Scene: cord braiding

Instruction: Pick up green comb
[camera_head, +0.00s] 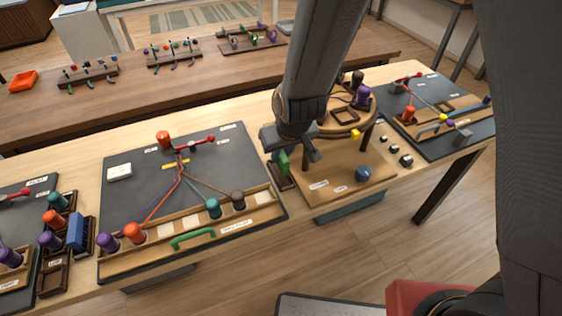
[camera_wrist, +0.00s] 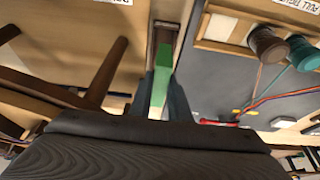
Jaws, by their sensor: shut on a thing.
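The green comb (camera_head: 284,163) is upright, just below my gripper (camera_head: 291,152) in the head view, at a small dark wooden holder (camera_head: 281,178) between the grey mat and the round stand. In the wrist view the green comb (camera_wrist: 160,80) stands between the two fingers of my gripper (camera_wrist: 163,92), which are shut on it. The dark holder (camera_wrist: 166,34) shows beyond it there. I cannot tell whether the comb's lower end is still in the holder.
A grey mat (camera_head: 130,185) with colored cords and bobbins lies to the left. A round wooden stand (camera_head: 345,118) with bobbins rises close on the right. A blue comb (camera_head: 76,232) stands in a rack at far left.

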